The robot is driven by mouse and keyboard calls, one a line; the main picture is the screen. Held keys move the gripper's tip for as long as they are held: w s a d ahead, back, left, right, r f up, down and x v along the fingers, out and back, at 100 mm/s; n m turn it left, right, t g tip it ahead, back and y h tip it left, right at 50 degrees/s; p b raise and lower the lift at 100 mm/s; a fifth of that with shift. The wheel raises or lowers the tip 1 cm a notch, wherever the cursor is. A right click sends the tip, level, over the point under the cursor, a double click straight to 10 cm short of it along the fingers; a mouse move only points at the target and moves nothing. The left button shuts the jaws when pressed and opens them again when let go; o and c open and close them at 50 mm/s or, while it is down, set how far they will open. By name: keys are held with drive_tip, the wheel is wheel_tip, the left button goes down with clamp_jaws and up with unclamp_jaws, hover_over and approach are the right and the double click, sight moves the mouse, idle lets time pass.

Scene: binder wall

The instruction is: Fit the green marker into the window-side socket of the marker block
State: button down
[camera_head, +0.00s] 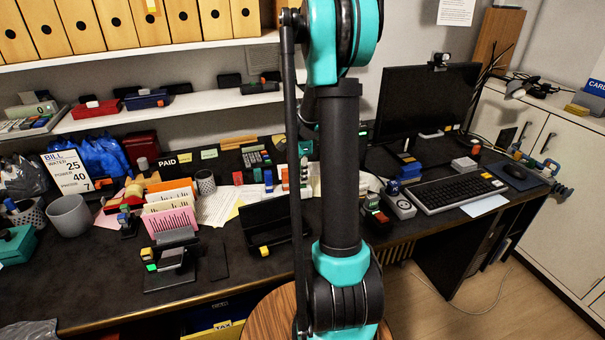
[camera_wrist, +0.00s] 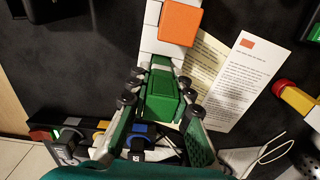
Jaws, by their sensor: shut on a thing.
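In the wrist view my gripper (camera_wrist: 160,79) is shut on a chunky green marker (camera_wrist: 162,98), with a finger on each side of it. I cannot tell whether the marker touches the block or sits in a socket. An orange cap (camera_wrist: 180,22) stands on the block's right side and covers part of it. In the head view my own arm covers the gripper and the green marker.
Printed papers (camera_wrist: 236,85) lie right of the block. Below my gripper are a blue-topped item (camera_wrist: 143,130) and other small desk things. In the head view the dark desk (camera_head: 110,265) also holds a keyboard (camera_head: 455,193), a monitor (camera_head: 425,100) and a pink-and-orange file holder (camera_head: 170,220).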

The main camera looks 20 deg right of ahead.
drive_tip(key=shift+f, duration=0.65)
drive_tip(key=c, duration=1.3)
unclamp_jaws()
wheel_tip(320, 180, up, 12)
